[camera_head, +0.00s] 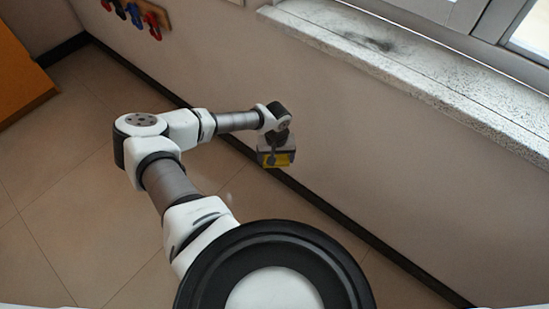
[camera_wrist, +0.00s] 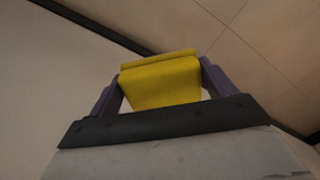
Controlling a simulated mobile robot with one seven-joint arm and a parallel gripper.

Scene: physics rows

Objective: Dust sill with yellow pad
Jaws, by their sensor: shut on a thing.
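The yellow pad (camera_wrist: 162,82) is held between the two dark fingers of my gripper (camera_wrist: 160,85) in the wrist view. In the head view, my gripper (camera_head: 274,158) hangs near the wall with part of the yellow pad (camera_head: 283,160) showing beneath it. The gripper is shut on the pad, below and left of the sill. The speckled stone sill (camera_head: 420,75) runs from upper centre to the right edge under the window. A dark dusty smudge (camera_head: 378,44) lies on its far-left part. The pad is apart from the sill.
The window frame (camera_head: 480,25) rises behind the sill. An orange piece of furniture (camera_head: 20,75) stands at the left edge. The tiled floor (camera_head: 80,200) is clear.

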